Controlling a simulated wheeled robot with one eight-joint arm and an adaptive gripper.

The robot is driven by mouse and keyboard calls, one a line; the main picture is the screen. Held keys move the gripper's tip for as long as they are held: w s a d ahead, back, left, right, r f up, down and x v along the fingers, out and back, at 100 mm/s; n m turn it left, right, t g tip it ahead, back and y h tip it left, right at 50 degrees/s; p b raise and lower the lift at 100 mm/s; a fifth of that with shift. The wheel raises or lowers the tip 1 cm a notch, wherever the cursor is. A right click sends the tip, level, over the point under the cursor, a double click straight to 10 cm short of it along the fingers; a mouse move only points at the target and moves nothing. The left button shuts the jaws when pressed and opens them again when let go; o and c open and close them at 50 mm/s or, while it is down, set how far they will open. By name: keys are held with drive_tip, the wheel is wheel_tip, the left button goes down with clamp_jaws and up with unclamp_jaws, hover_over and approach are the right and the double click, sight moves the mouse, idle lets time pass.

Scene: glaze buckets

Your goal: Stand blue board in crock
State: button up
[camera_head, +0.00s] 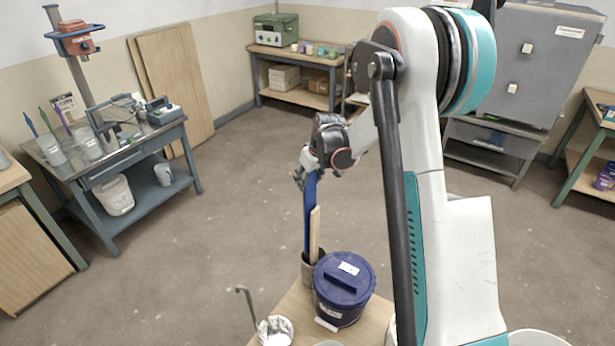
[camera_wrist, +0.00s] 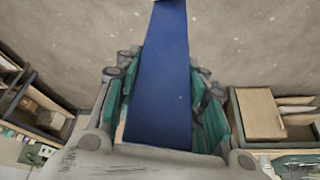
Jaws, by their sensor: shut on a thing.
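The blue board (camera_head: 309,215) hangs upright below my gripper (camera_head: 308,178), which is shut on its upper end. In the wrist view the blue board (camera_wrist: 162,80) runs between the teal finger pads of my gripper (camera_wrist: 160,110). A pale wooden board (camera_head: 315,232) stands in the crock. The lower end of the blue board meets the crock's rim; I cannot tell how deep it reaches inside.
The blue bucket (camera_head: 343,290) stands right against the crock on the table (camera_head: 292,304). A white container (camera_head: 275,328) with a ladle-like handle (camera_head: 245,305) is at the front left. A steel-topped workbench (camera_head: 110,150) stands at the left. The floor behind the table is clear.

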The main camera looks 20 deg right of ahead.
sight(307, 203)
drive_tip(key=shift+f+b, duration=1.4)
drive_tip(key=shift+f, duration=0.6)
drive_tip(key=shift+f+b, duration=2.65)
drive_tip(key=shift+f, duration=1)
drive_tip(key=o, duration=1.4)
drive_tip(key=shift+c, duration=0.5)
